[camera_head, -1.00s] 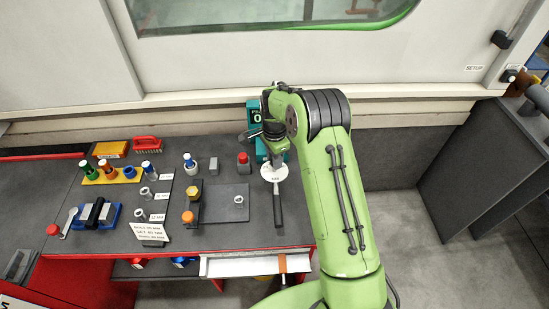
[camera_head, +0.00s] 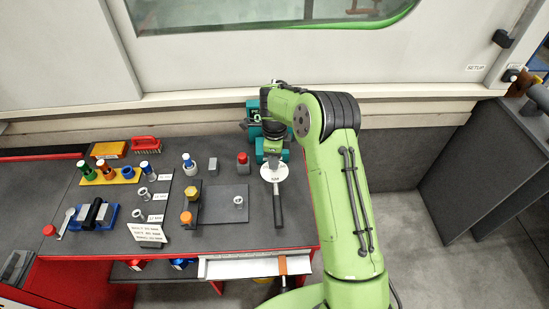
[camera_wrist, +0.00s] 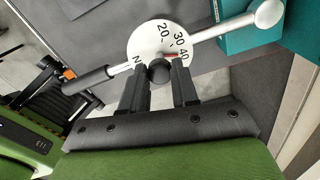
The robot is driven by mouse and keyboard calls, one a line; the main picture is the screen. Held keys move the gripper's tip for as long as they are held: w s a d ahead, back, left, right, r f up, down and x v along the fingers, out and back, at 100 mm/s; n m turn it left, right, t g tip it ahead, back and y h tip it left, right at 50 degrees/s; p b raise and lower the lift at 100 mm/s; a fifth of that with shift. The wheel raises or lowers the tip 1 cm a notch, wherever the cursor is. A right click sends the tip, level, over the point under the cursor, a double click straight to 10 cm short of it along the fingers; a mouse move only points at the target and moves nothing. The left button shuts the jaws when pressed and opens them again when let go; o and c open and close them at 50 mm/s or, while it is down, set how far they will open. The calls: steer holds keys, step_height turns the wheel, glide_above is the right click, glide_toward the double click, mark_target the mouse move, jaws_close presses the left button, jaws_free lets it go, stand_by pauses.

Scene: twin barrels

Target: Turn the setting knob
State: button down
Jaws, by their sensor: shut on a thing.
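The setting knob (camera_wrist: 159,72) is a small dark knob at the near edge of a round white dial (camera_wrist: 150,42) in the wrist view. The dial shows 20, 30 and 40, with a small red mark near 40. It sits on a tool with a black handle (camera_wrist: 88,87) and a silver round end (camera_wrist: 268,14). My gripper (camera_wrist: 160,75) has its two black fingers on either side of the knob and is shut on it. In the head view the dial (camera_head: 273,173) lies just below my gripper (camera_head: 272,157), which hides the knob there. The black handle (camera_head: 278,208) points toward the bench front.
A teal block (camera_head: 253,112) stands behind my gripper. Left of the tool is a dark plate (camera_head: 228,200) with a nut. The wall is close behind.

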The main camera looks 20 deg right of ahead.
steer(key=shift+r, duration=0.1)
stand_by(0.3)
steer(key=c, duration=0.8)
jaws_free()
steer(key=shift+c, duration=0.2)
step_height(320, 180, up, 16)
steer(key=p, duration=0.3)
steer(key=shift+f, duration=0.2)
